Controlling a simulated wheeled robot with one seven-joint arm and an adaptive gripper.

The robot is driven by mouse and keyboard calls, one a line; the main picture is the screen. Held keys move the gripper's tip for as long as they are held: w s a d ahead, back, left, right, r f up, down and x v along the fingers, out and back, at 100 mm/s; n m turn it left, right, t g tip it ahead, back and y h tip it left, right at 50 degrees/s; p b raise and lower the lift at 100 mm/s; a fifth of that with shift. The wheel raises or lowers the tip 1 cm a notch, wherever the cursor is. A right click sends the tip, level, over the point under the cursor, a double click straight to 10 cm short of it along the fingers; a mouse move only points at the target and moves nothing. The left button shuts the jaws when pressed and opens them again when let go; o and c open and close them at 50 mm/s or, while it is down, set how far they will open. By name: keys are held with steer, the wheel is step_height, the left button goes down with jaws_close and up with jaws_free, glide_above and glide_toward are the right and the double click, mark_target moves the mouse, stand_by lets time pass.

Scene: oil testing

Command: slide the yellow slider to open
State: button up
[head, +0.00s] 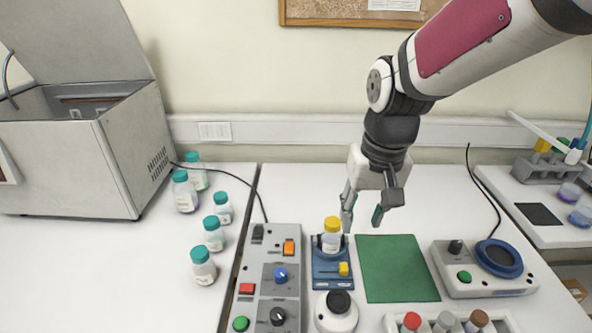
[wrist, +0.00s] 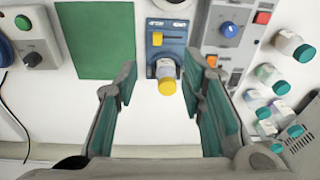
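The yellow slider (head: 344,268) is a small yellow block at the front right of a blue device (head: 325,276); it also shows in the wrist view (wrist: 157,39). A clear bottle with a yellow cap (head: 332,224) stands in the back part of that device. My gripper (head: 362,222) is open and empty, behind and just right of the bottle. In the wrist view its two fingers (wrist: 164,105) are spread wide, with the yellow cap (wrist: 167,86) between and beyond them. The fingers touch neither the slider nor the bottle.
A grey control panel (head: 272,262) with knobs stands left of the blue device. A flat green mat (head: 390,268) lies to its right, then a stirrer-like device (head: 486,268). A white round object (head: 336,312) is in front. Several teal-capped bottles (head: 203,267) stand at left.

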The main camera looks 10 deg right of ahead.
steer(key=g, duration=0.1)
glide_above(344, 270)
step_height(344, 270, down, 6)
steer(key=f, duration=0.1)
steer(key=shift+m, duration=0.3)
step_height(344, 270, down, 13)
steer(key=shift+f+b, duration=0.1)
steer(key=shift+b, duration=0.4)
steer(key=shift+s, duration=0.1)
jaws_close()
